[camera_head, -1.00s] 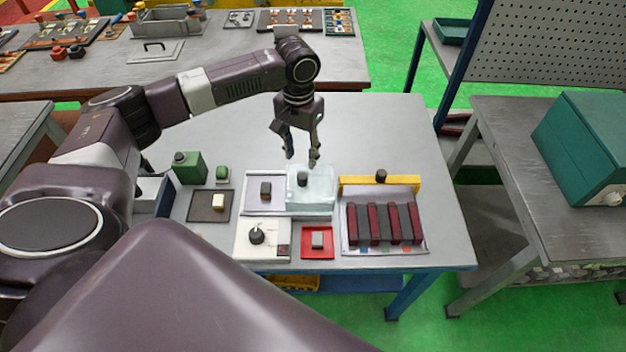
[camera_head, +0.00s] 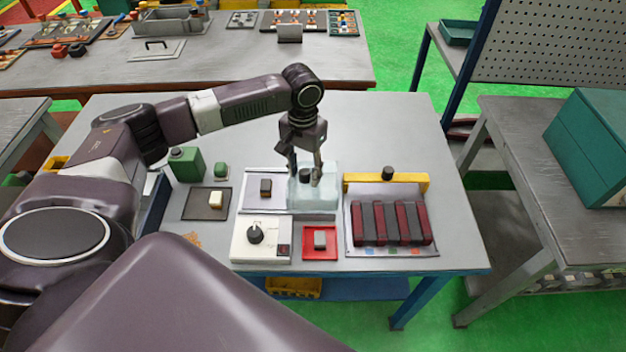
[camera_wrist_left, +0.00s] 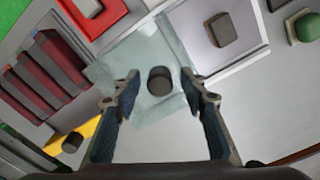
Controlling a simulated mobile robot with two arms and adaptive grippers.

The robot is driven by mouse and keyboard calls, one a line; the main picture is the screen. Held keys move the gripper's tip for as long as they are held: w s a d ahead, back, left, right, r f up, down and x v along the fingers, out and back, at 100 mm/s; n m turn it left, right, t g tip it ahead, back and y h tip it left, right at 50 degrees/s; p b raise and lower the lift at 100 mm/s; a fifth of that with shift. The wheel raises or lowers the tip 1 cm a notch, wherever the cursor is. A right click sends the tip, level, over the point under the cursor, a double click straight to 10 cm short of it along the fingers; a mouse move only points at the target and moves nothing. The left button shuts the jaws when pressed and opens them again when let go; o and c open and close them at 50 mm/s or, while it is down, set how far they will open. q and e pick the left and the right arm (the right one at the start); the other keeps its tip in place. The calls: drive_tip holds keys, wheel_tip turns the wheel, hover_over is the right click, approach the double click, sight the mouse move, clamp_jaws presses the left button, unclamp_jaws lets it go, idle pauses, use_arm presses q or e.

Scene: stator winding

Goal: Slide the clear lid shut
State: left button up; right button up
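The clear lid (camera_head: 314,202) is a pale see-through box with a dark round knob (camera_head: 305,174) on top. It sits over the right part of a white-railed tray (camera_head: 264,205); the left part lies uncovered, with a small dark block (camera_head: 265,187) on it. My left gripper (camera_head: 305,180) points down at the lid, its fingers on either side of the knob. In the left wrist view the knob (camera_wrist_left: 160,80) lies between the two open fingers (camera_wrist_left: 160,88), with a gap on each side. My right gripper is not in view.
Right of the lid stands a rack of dark red and grey bars (camera_head: 388,224) with a yellow crossbar (camera_head: 414,182). In front are a white box with a black dial (camera_head: 255,234) and a red tray (camera_head: 320,254). A green canister (camera_head: 187,165) stands at the left.

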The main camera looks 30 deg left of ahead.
use_arm(q)
drive_tip(key=shift+c, duration=0.6)
drive_tip(key=shift+f, duration=0.1)
drive_tip(key=c, duration=0.7)
drive_tip(key=shift+s+a+p, duration=0.45)
drive_tip(key=shift+a, duration=0.05)
drive_tip(key=shift+s+a+f+p, duration=0.1)
drive_tip(key=shift+s+a+p, duration=0.5)
drive_tip(key=shift+a, duration=0.2)
drive_tip(key=shift+s+a+p, duration=0.45)
drive_tip(key=shift+s+a, duration=0.1)
drive_tip(key=shift+a, duration=0.25)
drive_tip(key=shift+s+a+p, duration=0.55)
drive_tip(key=shift+s+a, duration=0.1)
drive_tip(key=shift+a, duration=0.4)
drive_tip(key=shift+s+a+p, duration=0.6)
drive_tip(key=shift+s+a, duration=0.05)
drive_tip(key=shift+a, duration=0.35)
drive_tip(key=shift+s+a+p, duration=0.55)
drive_tip(key=shift+s+a, duration=0.1)
drive_tip(key=shift+a, duration=0.4)
drive_tip(key=o, duration=0.8)
drive_tip(key=shift+w+f, duration=0.1)
drive_tip(key=shift+a+r, duration=0.1)
drive_tip(key=shift+r, duration=0.1)
drive_tip(key=shift+w+r+p, duration=0.2)
drive_tip(key=shift+r+p, duration=0.2)
drive_tip(key=shift+r, duration=2.65)
